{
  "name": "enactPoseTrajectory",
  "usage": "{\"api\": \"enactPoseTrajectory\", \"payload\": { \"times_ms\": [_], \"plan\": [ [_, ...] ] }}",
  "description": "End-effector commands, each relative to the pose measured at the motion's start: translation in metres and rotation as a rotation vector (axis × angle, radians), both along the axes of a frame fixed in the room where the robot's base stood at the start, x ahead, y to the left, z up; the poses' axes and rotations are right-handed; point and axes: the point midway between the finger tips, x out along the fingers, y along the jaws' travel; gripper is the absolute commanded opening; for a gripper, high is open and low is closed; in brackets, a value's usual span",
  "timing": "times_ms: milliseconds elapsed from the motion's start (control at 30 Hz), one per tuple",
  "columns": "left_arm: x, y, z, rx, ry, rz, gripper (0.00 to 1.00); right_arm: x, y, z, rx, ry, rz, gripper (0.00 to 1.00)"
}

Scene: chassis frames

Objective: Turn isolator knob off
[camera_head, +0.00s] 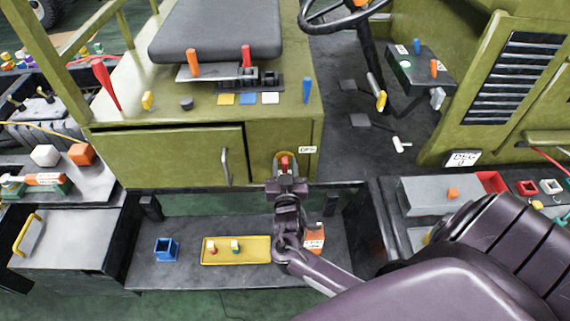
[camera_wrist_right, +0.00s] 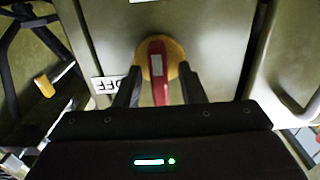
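The isolator knob has a red handle (camera_wrist_right: 158,85) on a round yellow base (camera_wrist_right: 176,50), set in the green front panel below the seat. In the head view the red handle (camera_head: 284,163) shows just beyond my right gripper (camera_head: 286,176). In the wrist view the two dark fingers of my right gripper (camera_wrist_right: 161,88) stand on either side of the handle, with gaps showing, so it is open around the handle. The handle points toward the gripper palm. An OFF label (camera_head: 307,149) is beside the knob, and also shows in the wrist view (camera_wrist_right: 107,84). My left gripper is not in view.
A cabinet door with a grey handle (camera_head: 226,166) is left of the knob. Below, a grey step holds a blue open box (camera_head: 166,249), a yellow tray (camera_head: 222,257) and an orange box (camera_head: 314,238) beside my right arm. The grey seat (camera_head: 217,30) is above.

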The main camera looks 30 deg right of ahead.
Motion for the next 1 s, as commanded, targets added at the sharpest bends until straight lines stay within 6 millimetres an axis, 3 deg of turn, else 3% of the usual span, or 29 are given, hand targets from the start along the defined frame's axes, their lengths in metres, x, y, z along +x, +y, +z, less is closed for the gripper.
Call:
{"api": "enactPoseTrajectory", "payload": {
  "times_ms": [267,567,1000],
  "plan": [
    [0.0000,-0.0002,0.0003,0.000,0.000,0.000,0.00,0.0020,-0.0012,-0.0005,0.001,0.001,0.000,0.36],
    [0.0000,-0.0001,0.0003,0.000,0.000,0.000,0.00,0.0018,-0.0010,-0.0005,0.001,0.001,0.001,0.00],
    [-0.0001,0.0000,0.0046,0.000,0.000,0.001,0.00,0.0023,-0.0007,0.0004,-0.071,0.045,0.000,0.00]
  ]
}}
